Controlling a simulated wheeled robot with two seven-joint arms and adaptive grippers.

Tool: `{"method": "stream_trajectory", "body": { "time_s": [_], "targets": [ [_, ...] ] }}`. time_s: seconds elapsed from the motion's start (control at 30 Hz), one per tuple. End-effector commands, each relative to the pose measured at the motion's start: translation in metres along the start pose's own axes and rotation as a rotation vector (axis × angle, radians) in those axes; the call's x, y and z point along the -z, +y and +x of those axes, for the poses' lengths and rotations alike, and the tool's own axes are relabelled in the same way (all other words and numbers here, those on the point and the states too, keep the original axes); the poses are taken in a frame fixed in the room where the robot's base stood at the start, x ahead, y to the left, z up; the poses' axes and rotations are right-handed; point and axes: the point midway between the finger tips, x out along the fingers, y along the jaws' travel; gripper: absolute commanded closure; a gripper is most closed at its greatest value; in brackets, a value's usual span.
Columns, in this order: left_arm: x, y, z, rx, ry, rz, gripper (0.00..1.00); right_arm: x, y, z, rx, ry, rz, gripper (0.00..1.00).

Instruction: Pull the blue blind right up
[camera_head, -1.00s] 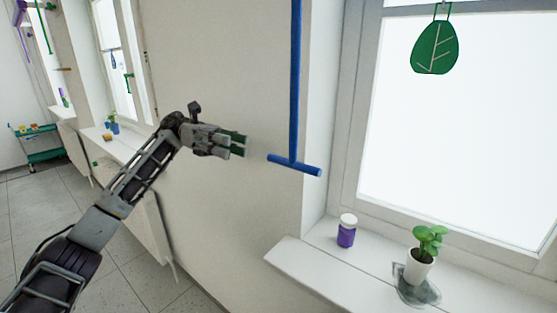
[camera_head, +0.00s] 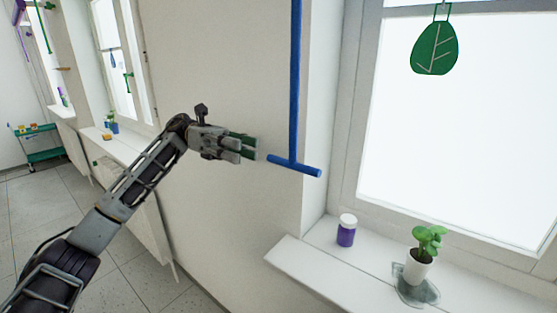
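A blue vertical rod (camera_head: 295,80) hangs in front of the wall, with a short blue crossbar (camera_head: 294,166) at its lower end, like a T-shaped pull handle. Its top runs out of view, and no blue blind cloth shows. My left gripper (camera_head: 255,149) comes in from the left and points at the left end of the crossbar. It looks open, with a small gap between its fingers and nothing between them. In the picture a short space separates its fingertips from the crossbar. My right gripper is not in view.
The window sill (camera_head: 300,262) below holds a purple jar with a white lid (camera_head: 346,230) and a potted plant (camera_head: 420,258) on a glassy saucer. A green leaf ornament (camera_head: 434,48) hangs at the window. A teal cart (camera_head: 40,145) stands far left. Wall space around the crossbar is clear.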

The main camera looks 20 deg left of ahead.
Motion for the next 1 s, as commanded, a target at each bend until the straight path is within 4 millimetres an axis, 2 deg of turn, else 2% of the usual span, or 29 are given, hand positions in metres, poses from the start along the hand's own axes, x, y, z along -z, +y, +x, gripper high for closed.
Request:
{"method": "stream_trajectory", "body": {
  "time_s": [0.33,0.63,0.8,1.0],
  "targets": [
    [0.0,-0.001,0.043,0.002,0.002,-0.001,0.65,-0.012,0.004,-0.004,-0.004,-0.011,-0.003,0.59],
    [-0.001,-0.001,0.081,0.003,0.001,0.0,0.65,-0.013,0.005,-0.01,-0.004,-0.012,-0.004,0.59],
    [0.0,-0.001,0.098,0.002,0.001,-0.001,0.65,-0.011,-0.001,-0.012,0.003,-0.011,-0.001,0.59],
    [0.0,0.0,0.105,0.001,0.0,0.0,0.65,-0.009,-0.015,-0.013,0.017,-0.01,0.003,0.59]
  ]
}}
